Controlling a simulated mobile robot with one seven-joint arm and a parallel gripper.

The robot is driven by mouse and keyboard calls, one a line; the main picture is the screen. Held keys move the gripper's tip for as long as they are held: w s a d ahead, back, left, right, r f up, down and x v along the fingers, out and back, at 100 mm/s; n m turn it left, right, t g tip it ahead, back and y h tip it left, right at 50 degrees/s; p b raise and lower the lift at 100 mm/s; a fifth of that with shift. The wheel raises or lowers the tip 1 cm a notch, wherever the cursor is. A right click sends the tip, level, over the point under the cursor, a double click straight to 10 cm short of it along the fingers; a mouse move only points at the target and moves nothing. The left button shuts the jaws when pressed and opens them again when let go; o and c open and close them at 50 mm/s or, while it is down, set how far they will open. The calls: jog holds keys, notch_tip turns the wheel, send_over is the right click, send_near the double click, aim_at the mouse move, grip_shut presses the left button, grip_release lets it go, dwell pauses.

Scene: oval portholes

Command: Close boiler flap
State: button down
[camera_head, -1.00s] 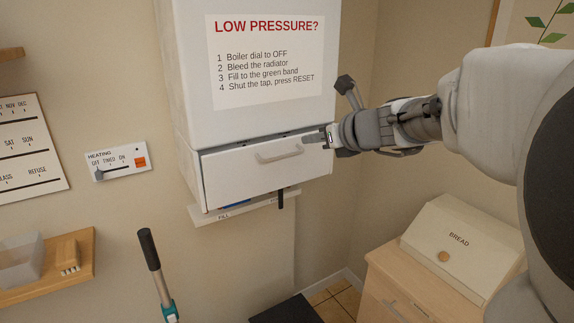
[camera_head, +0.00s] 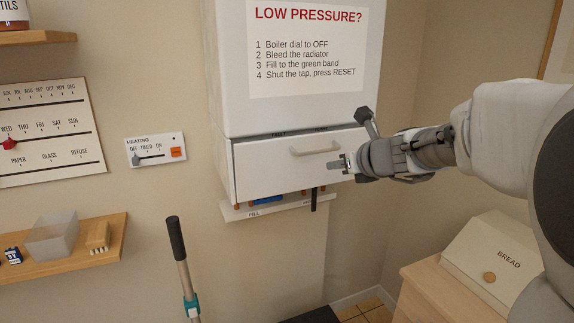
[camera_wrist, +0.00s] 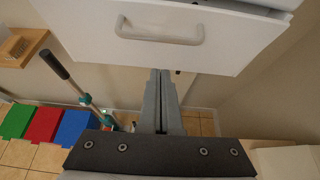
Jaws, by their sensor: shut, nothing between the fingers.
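The boiler flap (camera_head: 262,172) is a white panel at the bottom of the white boiler (camera_head: 225,70), with a grey bar handle (camera_head: 315,149). A dark gap shows along its top edge, and it looks out of line with the boiler front. My gripper (camera_head: 338,163) is shut and empty, in front of the flap's right part, just below and right of the handle. In the wrist view the closed fingertips (camera_wrist: 160,73) are at the flap's lower edge, below the handle (camera_wrist: 160,38). I cannot tell whether they touch the flap (camera_wrist: 95,18).
A shelf strip with pipes (camera_head: 265,210) is under the boiler. A dark-handled pole (camera_head: 177,240) stands left below. A bread box (camera_head: 495,260) sits on a wooden cabinet at right. A heating panel (camera_head: 155,150) and wooden shelf (camera_head: 70,262) are on the left wall.

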aim_at(322, 150)
jog(key=shift+w+a+r+p, duration=0.15)
jog(key=shift+w+r, duration=0.05)
jog(key=shift+w, duration=0.35)
jog(key=shift+w+a+r+p, duration=0.2)
jog(key=shift+w+r, duration=0.05)
jog(key=shift+w, duration=0.35)
jog(key=shift+w+a+r+p, duration=0.15)
jog(key=shift+w+r, duration=0.05)
jog(key=shift+w, duration=0.35)
jog(key=shift+r, duration=0.1)
jog(key=shift+w+a+r+p, duration=0.15)
jog(key=shift+w+r+p, duration=0.3)
jog(key=shift+p, duration=0.25)
jog(key=shift+w+a+r+p, duration=0.15)
jog(key=shift+w+p, duration=0.25)
jog(key=shift+w, duration=0.2)
jog(key=shift+s, duration=0.1)
